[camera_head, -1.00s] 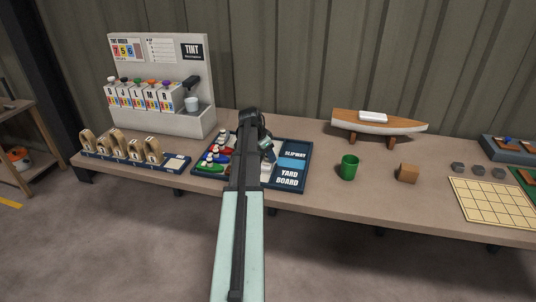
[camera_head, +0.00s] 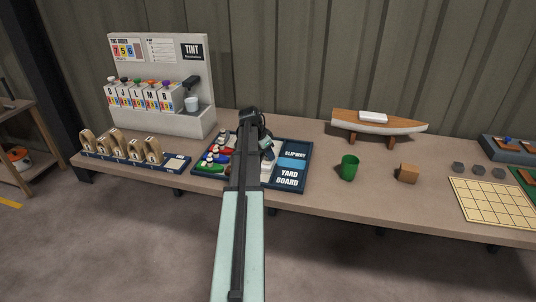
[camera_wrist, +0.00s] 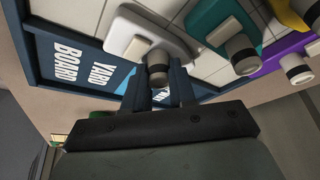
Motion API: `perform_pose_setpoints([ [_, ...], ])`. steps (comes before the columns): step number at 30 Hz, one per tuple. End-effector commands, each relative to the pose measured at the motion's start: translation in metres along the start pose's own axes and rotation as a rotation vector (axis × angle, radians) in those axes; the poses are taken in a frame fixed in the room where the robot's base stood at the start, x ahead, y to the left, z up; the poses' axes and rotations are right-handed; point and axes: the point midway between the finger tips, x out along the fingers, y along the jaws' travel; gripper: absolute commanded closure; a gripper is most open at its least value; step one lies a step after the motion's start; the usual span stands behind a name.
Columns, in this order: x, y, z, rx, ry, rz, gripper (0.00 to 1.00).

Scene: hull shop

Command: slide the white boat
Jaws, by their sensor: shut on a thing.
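The white boat (camera_wrist: 178,43) is a flat, rounded piece with a grey, light-topped peg (camera_wrist: 158,66), lying on the yard board (camera_wrist: 83,70). In the wrist view my gripper (camera_wrist: 159,88) is shut on this peg, its dark fingers at either side. In the head view a bit of the white boat (camera_head: 266,173) shows just right of my arm, which hides much of the board (camera_head: 302,172). My gripper (camera_head: 266,153) also shows there, low over the board.
Teal (camera_wrist: 215,32) and purple (camera_wrist: 290,60) boats stand close to the right of the white one in the wrist view, with a yellow one (camera_wrist: 308,12) beyond. A green cup (camera_head: 348,168), wooden block (camera_head: 407,173) and model boat (camera_head: 375,124) stand right of the board.

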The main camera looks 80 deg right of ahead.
Motion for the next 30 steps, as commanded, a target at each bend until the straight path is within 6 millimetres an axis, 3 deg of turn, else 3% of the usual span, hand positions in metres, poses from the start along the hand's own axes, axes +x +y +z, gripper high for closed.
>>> perform_pose_setpoints([
  [15, 0.032, -0.087, -0.079, 0.000, -0.001, -0.001, 1.00],
  [26, 0.034, -0.091, -0.084, -0.001, 0.004, -0.006, 1.00],
  [27, 0.034, -0.091, -0.084, -0.001, 0.004, -0.005, 0.71],
  [30, 0.034, -0.091, -0.084, -0.001, 0.004, -0.004, 0.61],
])
